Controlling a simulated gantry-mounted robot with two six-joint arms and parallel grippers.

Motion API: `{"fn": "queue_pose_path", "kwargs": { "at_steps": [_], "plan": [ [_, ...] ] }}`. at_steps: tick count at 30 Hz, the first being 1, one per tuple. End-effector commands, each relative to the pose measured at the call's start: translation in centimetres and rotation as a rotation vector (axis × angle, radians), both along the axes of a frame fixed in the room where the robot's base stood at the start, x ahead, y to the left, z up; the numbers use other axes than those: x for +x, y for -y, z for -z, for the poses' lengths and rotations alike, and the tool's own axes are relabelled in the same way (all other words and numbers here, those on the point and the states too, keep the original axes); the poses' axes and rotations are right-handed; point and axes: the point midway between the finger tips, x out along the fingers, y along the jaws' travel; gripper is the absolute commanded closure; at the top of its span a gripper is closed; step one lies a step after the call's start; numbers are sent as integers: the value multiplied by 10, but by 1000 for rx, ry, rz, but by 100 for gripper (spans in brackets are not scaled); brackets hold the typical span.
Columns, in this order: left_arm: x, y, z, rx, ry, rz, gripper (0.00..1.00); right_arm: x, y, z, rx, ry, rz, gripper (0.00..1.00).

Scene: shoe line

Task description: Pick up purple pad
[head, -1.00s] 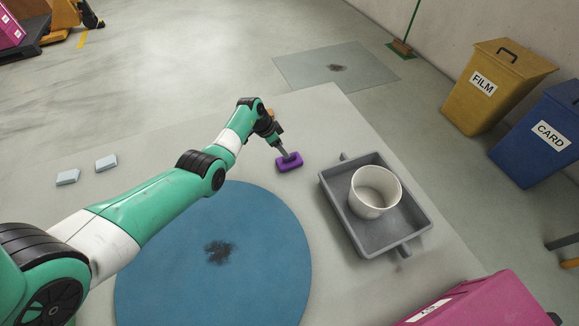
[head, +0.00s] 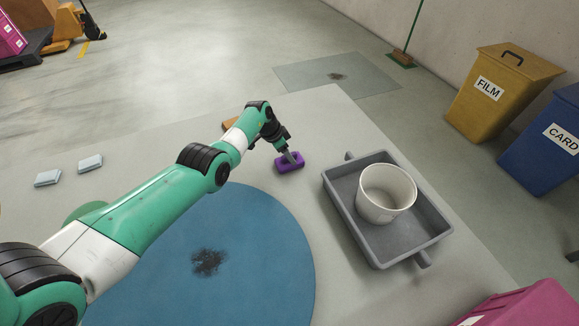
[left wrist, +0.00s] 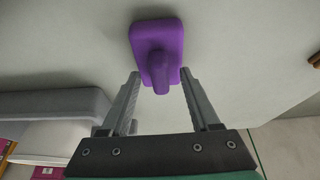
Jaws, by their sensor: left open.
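The purple pad (head: 289,162) lies on the pale table, left of the grey tray. In the left wrist view the purple pad (left wrist: 157,50) is a rounded block with a raised grip on top. My left gripper (head: 290,158) is at the pad from above. In the left wrist view my left gripper (left wrist: 160,82) is open, with one finger on each side of the pad's raised grip, apart from it. My right gripper does not show.
The grey tray (head: 346,203) holds a white tub (head: 386,196) to the right of the pad. A blue round mat (head: 262,270) lies in front. Two pale blue blocks (head: 90,163) sit at the left. A magenta bin (head: 525,308) is at the lower right.

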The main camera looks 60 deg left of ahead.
Motion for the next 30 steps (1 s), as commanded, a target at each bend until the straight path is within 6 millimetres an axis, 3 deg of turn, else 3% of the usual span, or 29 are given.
{"fn": "queue_pose_path", "kwargs": {
  "at_steps": [4, 12, 15, 30],
  "plan": [
    [0, 0, -2, 0, 0, 0, 38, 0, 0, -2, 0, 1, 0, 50],
    [0, 0, -1, 0, 0, 0, 86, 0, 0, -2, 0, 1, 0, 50],
    [0, 0, -1, 0, 0, 0, 100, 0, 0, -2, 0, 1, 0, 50],
    [0, 0, -8, 0, 0, 0, 100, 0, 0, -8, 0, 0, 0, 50]
  ]
}}
